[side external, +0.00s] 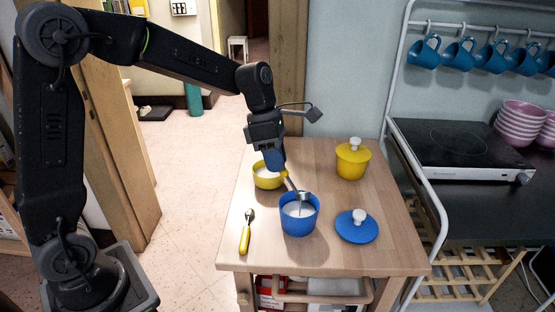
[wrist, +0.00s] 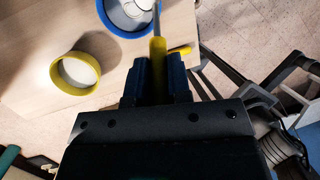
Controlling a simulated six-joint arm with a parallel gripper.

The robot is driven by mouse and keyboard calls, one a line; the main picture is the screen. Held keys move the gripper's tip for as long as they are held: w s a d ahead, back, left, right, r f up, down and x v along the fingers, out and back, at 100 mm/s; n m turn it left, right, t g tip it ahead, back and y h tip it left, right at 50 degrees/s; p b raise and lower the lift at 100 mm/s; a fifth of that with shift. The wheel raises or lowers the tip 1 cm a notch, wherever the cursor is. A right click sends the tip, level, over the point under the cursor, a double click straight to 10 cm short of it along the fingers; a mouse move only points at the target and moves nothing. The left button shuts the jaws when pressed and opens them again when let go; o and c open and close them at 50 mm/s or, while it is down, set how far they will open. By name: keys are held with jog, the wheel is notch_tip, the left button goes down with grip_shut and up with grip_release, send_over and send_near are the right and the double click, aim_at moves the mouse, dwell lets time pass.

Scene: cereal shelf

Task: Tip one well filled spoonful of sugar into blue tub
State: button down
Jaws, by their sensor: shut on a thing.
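My gripper (side external: 277,160) is shut on a yellow-handled spoon, and its blue fingers in the wrist view (wrist: 158,78) clasp the yellow handle (wrist: 158,50). The spoon's grey metal end (side external: 304,196) reaches down at the mouth of the blue tub (side external: 298,222). Whether it touches the contents is unclear, and so is any load in its bowl. The blue tub is open with whitish content inside; it shows at the top of the wrist view (wrist: 117,28). An open yellow tub (side external: 268,180) with white content stands behind it to the left; it also shows in the wrist view (wrist: 58,80).
Another yellow-handled utensil (side external: 245,234) lies left of the blue tub. A blue lid (side external: 356,229) lies to the right. A lidded yellow pot (side external: 352,162) stands at the back right. The wooden tabletop (side external: 400,240) is bare at the right. A hob (side external: 465,150) stands beyond.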

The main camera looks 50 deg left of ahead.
jog(key=w+a+f+n+g+h, duration=0.1)
jog(key=w+a+f+g+h, duration=0.2)
jog(key=h, duration=0.7)
jog(key=shift+w+a+f+g, duration=0.35)
jog(key=shift+a+f+g, duration=0.85)
jog(key=shift+a+f, duration=0.4)
jog(key=shift+a+r, duration=0.1)
jog(key=shift+r, duration=0.05)
jog(key=s+d+r+m+t+y, duration=0.1)
jog(key=s+d+r+t+y, duration=0.6)
jog(key=d+y, duration=0.5)
jog(key=shift+r+m+t+y, duration=0.3)
jog(key=shift+r+t+y, duration=1.1)
jog(key=shift+y, duration=1)
jog(key=shift+w+a+r, duration=0.1)
jog(key=shift+r, duration=0.1)
